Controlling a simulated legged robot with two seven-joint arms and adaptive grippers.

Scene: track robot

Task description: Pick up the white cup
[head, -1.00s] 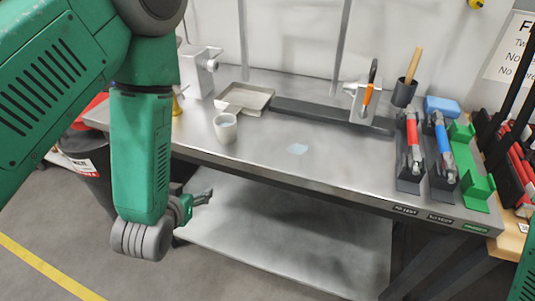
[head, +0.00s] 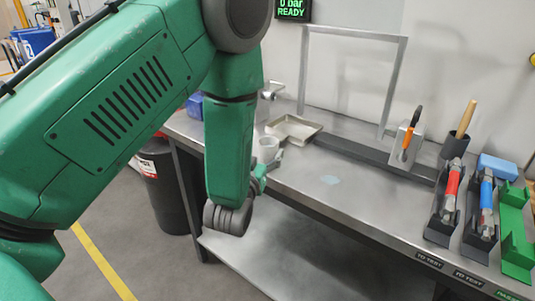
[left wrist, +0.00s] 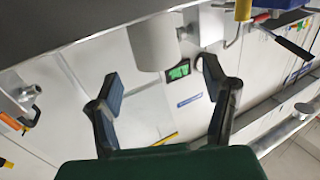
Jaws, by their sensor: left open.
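The white cup (head: 268,146) stands upright on the steel workbench (head: 335,165), near its left end, partly behind my left arm in the head view. My left gripper (head: 266,172) is close to the cup on its near side, partly hidden by my forearm. In the left wrist view, which is turned upside down, the white cup (left wrist: 155,42) shows beyond and between the two dark fingers of my left gripper (left wrist: 160,78). The fingers are spread and empty, apart from the cup. My right gripper is not in view.
A shallow metal tray (head: 293,129) lies behind the cup. A stand with an orange-handled tool (head: 408,138), a black holder with a wooden handle (head: 456,146) and red and blue tools (head: 452,185) sit to the right. The bench middle is clear. A black bin (head: 165,190) stands left.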

